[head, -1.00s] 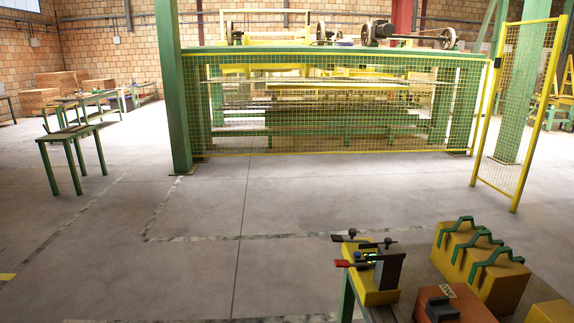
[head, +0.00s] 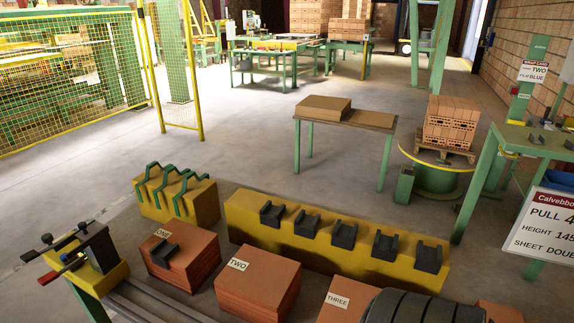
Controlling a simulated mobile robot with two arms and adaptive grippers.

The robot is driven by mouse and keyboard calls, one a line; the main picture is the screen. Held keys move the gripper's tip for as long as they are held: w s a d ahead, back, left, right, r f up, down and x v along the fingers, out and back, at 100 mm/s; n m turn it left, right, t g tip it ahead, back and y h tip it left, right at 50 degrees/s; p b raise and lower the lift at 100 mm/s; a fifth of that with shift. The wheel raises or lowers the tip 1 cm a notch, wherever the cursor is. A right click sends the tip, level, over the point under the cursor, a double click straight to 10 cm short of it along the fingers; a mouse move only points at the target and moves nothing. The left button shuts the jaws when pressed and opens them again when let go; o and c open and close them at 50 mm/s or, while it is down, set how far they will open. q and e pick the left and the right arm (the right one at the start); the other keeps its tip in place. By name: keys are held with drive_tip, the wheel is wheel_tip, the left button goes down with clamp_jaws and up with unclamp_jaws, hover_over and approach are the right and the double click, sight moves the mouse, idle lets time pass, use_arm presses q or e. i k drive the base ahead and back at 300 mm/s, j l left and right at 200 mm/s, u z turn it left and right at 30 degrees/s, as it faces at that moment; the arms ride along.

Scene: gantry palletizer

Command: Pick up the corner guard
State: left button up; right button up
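Several dark grey channel-shaped pieces, which look like corner guards, stand in a row along a long yellow block in the head view: the leftmost guard (head: 271,214), a second guard (head: 306,223), a middle guard (head: 344,235), a fourth guard (head: 385,246) and the rightmost guard (head: 429,257). One more dark guard (head: 164,254) lies on the brick-red stack marked ONE (head: 188,268).
The yellow block (head: 240,222) stands behind stacks marked TWO (head: 262,284) and THREE (head: 330,312). Green bent handles (head: 172,185) sit on another yellow block. A clamp device (head: 85,252) is at left. A hanging sign (head: 545,225) is at right. Open floor lies beyond.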

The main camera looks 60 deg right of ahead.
sight(270, 215)
drive_tip(key=z, duration=1.65)
drive_tip(key=j+z, duration=0.55)
drive_tip(key=z, duration=0.2)
drive_tip(key=j+z, duration=0.35)
drive_tip(key=k+l, duration=0.05)
drive_tip(key=l, duration=0.05)
